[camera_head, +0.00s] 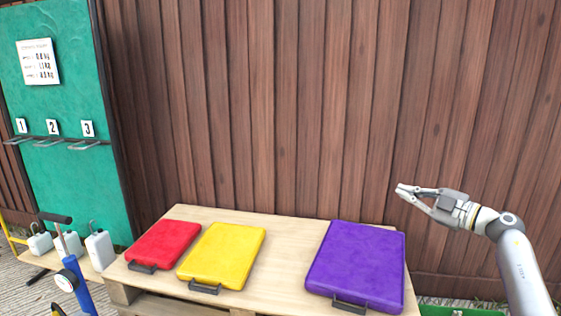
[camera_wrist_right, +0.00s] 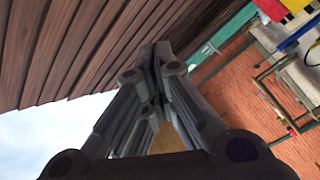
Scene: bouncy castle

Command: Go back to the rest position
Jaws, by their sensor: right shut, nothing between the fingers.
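My right gripper (camera_head: 401,191) is at the right in the head view, raised above the right end of the wooden table, in front of the plank wall. Its fingers come together at the tips and hold nothing. In the right wrist view the fingers (camera_wrist_right: 155,50) also meet, with the plank wall and sky around them. My left gripper is in neither view.
A red case (camera_head: 163,245), a yellow case (camera_head: 222,256) and a purple case (camera_head: 357,262) lie on the pale wooden table (camera_head: 285,240). A green board (camera_head: 65,100) with numbered hooks stands left. A blue pump (camera_head: 82,290) stands front left.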

